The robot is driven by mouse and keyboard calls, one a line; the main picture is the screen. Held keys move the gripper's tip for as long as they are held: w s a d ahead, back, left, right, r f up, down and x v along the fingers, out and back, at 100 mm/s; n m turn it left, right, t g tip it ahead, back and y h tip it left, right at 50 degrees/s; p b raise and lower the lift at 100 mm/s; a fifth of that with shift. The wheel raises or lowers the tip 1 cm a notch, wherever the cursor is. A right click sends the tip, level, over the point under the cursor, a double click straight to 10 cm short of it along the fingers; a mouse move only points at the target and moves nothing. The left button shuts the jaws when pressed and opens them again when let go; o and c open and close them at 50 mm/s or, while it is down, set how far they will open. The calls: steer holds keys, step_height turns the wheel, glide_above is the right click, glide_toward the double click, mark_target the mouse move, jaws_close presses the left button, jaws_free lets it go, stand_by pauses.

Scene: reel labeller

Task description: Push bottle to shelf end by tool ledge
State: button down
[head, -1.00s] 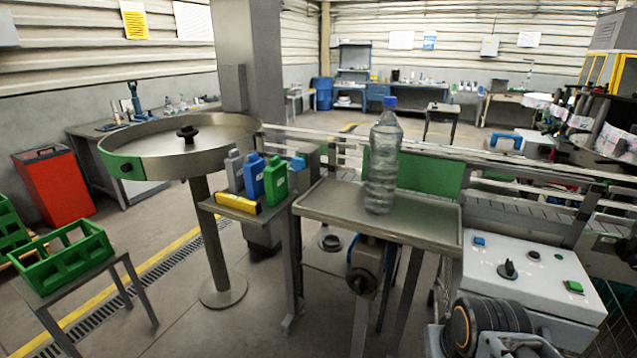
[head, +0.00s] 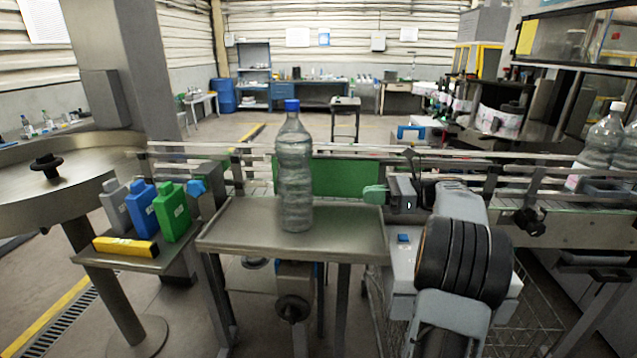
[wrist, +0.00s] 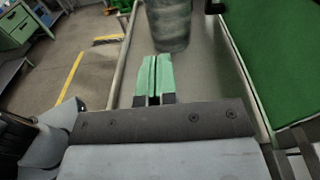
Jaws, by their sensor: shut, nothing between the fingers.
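The tool ledge (head: 125,262) is beyond the shelf's left end. My gripper (head: 374,194) is at the right end of the shelf, to the right of the bottle and apart from it. In the wrist view its green fingertips (wrist: 155,68) are together with nothing between them, pointing toward the bottle's lower part.
The ledge holds grey, blue and green containers (head: 173,212) and a yellow-black block (head: 125,250). A green panel (head: 340,178) and conveyor rails run behind the shelf. The shelf between gripper and bottle is clear. A round metal table (head: 30,200) stands left.

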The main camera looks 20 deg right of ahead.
steer(key=w+r+p+x, duration=0.1)
steer(key=x, duration=1.1)
steer(key=shift+w+d+r+m+t+y, duration=0.2)
steer(key=shift+d+r+m+t+y, duration=0.1)
steer(key=shift+d+t, duration=0.1)
steer(key=shift+p, duration=0.3)
